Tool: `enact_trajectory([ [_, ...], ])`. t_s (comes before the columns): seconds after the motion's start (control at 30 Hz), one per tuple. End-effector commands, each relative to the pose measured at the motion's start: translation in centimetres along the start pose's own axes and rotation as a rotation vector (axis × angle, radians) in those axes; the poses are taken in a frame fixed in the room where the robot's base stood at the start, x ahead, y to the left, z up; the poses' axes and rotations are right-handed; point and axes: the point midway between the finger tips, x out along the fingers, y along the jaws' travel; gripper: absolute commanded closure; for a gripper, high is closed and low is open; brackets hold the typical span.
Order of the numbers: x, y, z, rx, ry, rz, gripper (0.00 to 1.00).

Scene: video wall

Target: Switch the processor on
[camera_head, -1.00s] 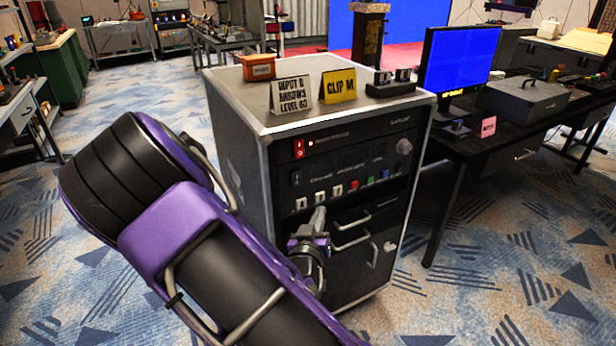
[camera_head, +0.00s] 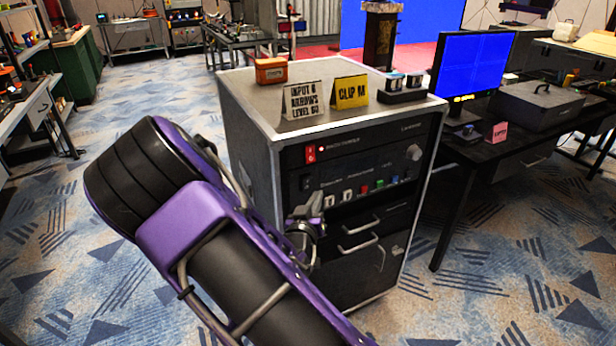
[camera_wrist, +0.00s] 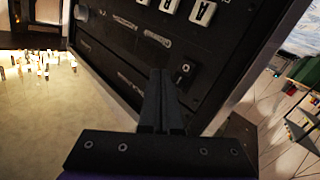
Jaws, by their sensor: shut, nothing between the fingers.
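The processor is a black unit (camera_head: 385,163) in the front of a grey wheeled rack. A red switch (camera_head: 310,153) with a small red light beside it sits at the upper left of the rack's front. A small black switch (camera_head: 307,183) is lower, on the processor's left end. My gripper (camera_head: 313,203) is shut and empty in front of the row of keys, hiding its left end.
White lettered keys (camera_wrist: 203,10) lie near the fingers. On the rack top stand an orange box (camera_head: 271,71), a white card (camera_head: 302,100), a yellow card (camera_head: 351,91) and a small black device (camera_head: 403,88). A blue monitor (camera_head: 474,62) stands on the black desk to the right.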

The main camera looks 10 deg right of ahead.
Motion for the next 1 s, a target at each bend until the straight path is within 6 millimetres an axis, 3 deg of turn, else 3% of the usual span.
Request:
enact_trajectory([
  [0.3, 1.6, -1.1, -1.1, 0.001, 0.000, 0.000, 1.00],
  [1.0, 1.6, -1.2, -1.1, 0.001, 0.000, 0.000, 1.00],
])
